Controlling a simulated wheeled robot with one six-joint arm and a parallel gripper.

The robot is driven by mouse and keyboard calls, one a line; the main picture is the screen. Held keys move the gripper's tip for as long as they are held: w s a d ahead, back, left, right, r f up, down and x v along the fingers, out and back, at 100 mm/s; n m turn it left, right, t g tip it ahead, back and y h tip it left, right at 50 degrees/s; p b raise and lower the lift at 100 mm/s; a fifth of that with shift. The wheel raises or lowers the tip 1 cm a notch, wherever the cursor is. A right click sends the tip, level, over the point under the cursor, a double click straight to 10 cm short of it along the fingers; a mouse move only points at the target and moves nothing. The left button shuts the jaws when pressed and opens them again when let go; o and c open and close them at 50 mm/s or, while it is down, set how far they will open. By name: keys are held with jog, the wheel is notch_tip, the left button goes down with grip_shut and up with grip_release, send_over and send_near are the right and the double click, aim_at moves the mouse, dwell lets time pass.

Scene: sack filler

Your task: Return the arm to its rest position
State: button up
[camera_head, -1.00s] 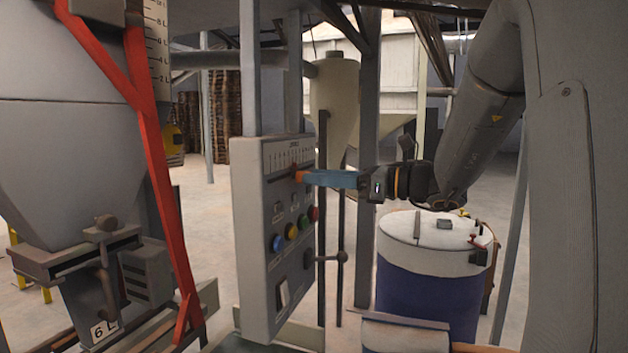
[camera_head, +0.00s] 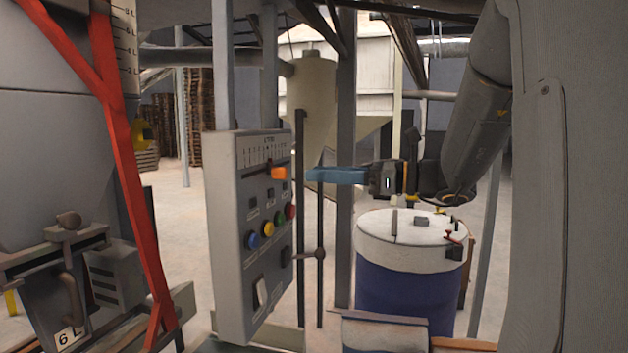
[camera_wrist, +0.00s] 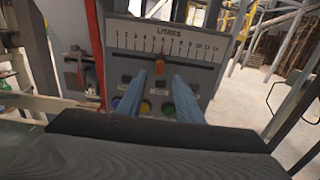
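My gripper (camera_head: 312,175) has blue fingers and points left at the grey control panel (camera_head: 228,235). In the wrist view my gripper (camera_wrist: 159,75) shows two fingers spread apart with nothing between them. An orange slider knob (camera_head: 280,173) sits on the panel's scale, just left of the fingertips, with a small gap between. In the wrist view the knob (camera_wrist: 160,65) shows beyond the fingertips, under the "LITRES" scale (camera_wrist: 165,42), near its middle. My arm hangs down at the right of the head view, bent at the wrist.
A blue drum with a white lid (camera_head: 410,285) stands below my wrist. Coloured buttons (camera_head: 265,233) and a white rocker switch (camera_head: 262,291) are on the panel. A red frame bar (camera_head: 125,150) and a grey hopper (camera_head: 50,150) stand at the left. Open floor lies behind.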

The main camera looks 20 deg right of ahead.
jog(key=s+a+f+n+g+h, duration=0.2)
jog(key=s+a+f+n+g, duration=0.15)
jog(key=f, duration=0.65)
jog(key=s+a+f+n+g+h, duration=0.3)
jog(key=s+a+f+g, duration=0.15)
jog(key=f, duration=0.45)
jog(key=s+d+f+n+h, duration=0.1)
jog(key=s+f+n+h, duration=0.3)
jog(key=f+n, duration=0.4)
jog(key=s+d+f+n+g+h, duration=0.1)
jog(key=s+f+n+h, duration=0.4)
jog(key=f+n, duration=0.3)
jog(key=s+n, duration=0.1)
jog(key=n, duration=0.1)
jog(key=shift+s+d+f+n+h, duration=0.2)
jog(key=shift+s+f+n+h, duration=0.1)
jog(key=shift+s+f+n, duration=0.05)
